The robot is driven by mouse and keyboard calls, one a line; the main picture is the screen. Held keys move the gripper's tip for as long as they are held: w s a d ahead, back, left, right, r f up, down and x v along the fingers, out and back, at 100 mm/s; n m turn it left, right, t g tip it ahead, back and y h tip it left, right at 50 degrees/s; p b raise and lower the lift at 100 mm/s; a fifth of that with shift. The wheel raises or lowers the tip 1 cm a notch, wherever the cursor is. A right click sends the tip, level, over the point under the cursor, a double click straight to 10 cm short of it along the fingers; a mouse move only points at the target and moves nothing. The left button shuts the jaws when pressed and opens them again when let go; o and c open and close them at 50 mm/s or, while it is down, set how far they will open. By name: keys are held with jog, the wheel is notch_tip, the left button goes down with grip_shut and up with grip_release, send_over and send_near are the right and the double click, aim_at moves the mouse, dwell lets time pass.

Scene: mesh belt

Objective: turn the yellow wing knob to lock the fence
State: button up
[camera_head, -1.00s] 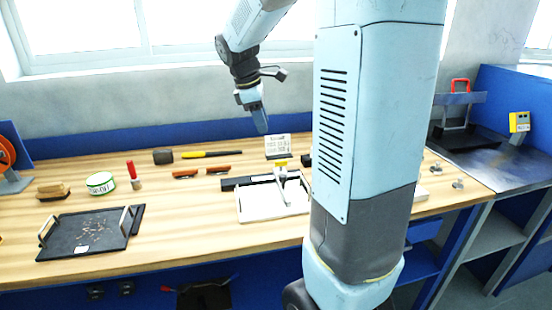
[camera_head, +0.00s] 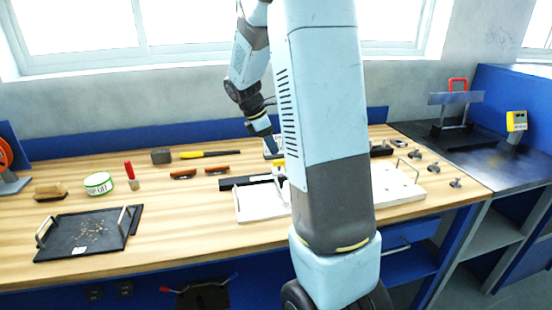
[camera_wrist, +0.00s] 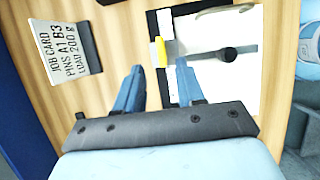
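The yellow wing knob (camera_wrist: 161,51) sits at the edge of a white plate (camera_wrist: 250,20) in the wrist view. A grey bar, apparently the fence (camera_wrist: 198,54), runs across the plate from the knob side toward a black round piece (camera_wrist: 229,54). My gripper (camera_wrist: 160,67) is open and empty, with its two blue fingers apart and the knob showing just beyond the gap between the tips. In the head view my gripper (camera_head: 266,143) hangs above the rear of the white plate (camera_head: 256,206). The knob (camera_head: 279,163) shows only partly there, beside my arm.
A job card (camera_wrist: 66,48) stands close to the left of my fingers in the wrist view. Behind the plate lie a yellow-handled hammer (camera_head: 205,154) and red-handled tools (camera_head: 184,174). A black tray (camera_head: 88,233) is at left. Several small knobs (camera_head: 434,167) stand at right.

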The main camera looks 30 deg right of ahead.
aim_at(279, 165)
jog(key=shift+x, duration=2.95)
jog(key=shift+c, duration=0.4)
grip_shut()
jog(key=shift+a, duration=0.15)
